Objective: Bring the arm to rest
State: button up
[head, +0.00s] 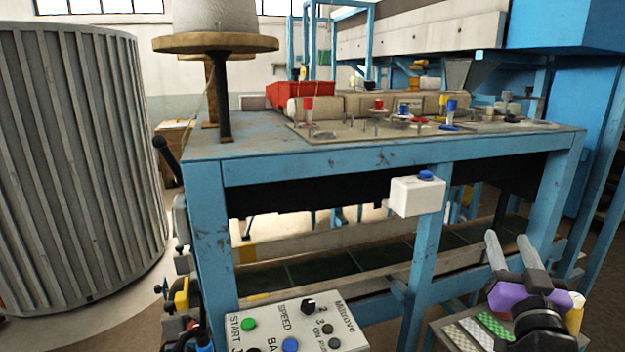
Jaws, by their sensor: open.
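My gripper (507,238) is at the lower right, with a purple body and two pale grey fingers pointing away from me. The fingers are apart and nothing shows between them. It is in front of the blue-framed workbench (330,165), lower in the picture than the bench top. My dark wrist is below it at the picture's bottom edge.
A control panel (297,325) with buttons stands at the bottom centre. A white box with a blue button (416,196) is on the bench's front. A large ribbed grey cylinder (75,165) fills the left. A cone of thread (215,17) stands above the bench.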

jog(key=s+a+f+n+g+y+b, duration=0.1)
jog(key=s+a+f, duration=0.4)
jog(key=s, duration=1.1)
jog(key=s+a+f+n+g+y, duration=0.1)
jog(key=s+a+f, duration=0.4)
jog(key=s+f, duration=0.6)
jog(key=s+a+f+n+g+y+b, duration=0.1)
jog(key=s+a+f, duration=0.5)
jog(key=s, duration=1.4)
notch_tip(320, 180, down, 2)
jog(key=g+y, duration=0.1)
jog(key=g, duration=0.1)
jog(key=shift+s+g+y+b, duration=0.35)
jog(key=shift+g+y, duration=0.05)
jog(key=shift+a, duration=0.1)
